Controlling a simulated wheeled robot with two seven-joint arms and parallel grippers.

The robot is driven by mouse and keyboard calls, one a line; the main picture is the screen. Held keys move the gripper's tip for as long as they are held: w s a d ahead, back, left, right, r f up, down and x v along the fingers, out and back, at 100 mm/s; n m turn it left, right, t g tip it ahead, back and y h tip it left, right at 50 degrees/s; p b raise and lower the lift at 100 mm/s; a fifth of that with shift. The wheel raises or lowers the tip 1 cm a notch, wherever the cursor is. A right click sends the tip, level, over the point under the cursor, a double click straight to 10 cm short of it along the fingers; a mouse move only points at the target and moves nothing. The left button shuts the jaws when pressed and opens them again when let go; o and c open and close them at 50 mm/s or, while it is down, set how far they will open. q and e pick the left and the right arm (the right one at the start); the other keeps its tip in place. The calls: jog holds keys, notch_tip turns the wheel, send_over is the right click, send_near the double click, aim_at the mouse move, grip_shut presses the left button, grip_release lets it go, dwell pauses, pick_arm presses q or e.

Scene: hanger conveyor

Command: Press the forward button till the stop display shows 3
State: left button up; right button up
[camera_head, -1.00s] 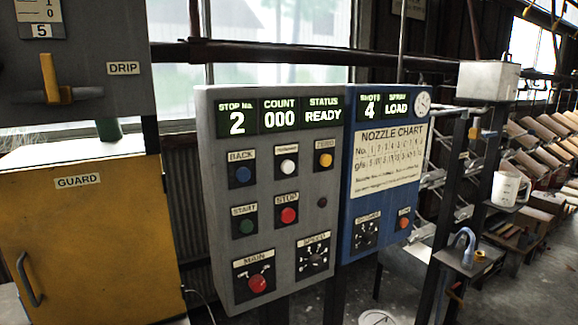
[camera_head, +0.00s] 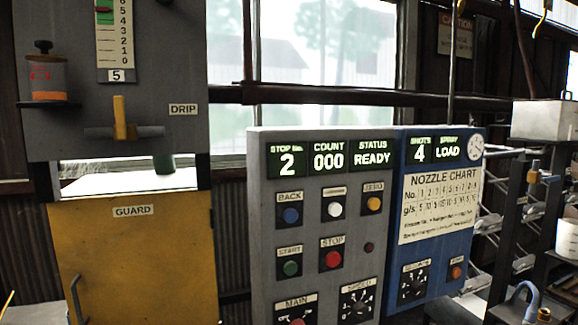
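The grey control panel (camera_head: 262,215) stands in the middle of the head view. Its stop display (camera_head: 287,161) reads 2. The white button (camera_head: 334,209), under a small label too blurred to read, sits between the blue BACK button (camera_head: 291,215) and the yellow ZERO button (camera_head: 374,204). The count display (camera_head: 328,156) reads 000 and the status display (camera_head: 372,154) reads READY. Below are a green START button (camera_head: 290,268) and a red STOP button (camera_head: 332,259). Neither of my grippers shows in this view, and nothing touches the buttons.
A blue panel (camera_head: 408,270) with a nozzle chart adjoins on the right; its displays read 4 and LOAD. A yellow guard door (camera_head: 140,265) and a grey drip unit (camera_head: 160,60) stand at the left. A rack with a white box (camera_head: 545,120) is at the right.

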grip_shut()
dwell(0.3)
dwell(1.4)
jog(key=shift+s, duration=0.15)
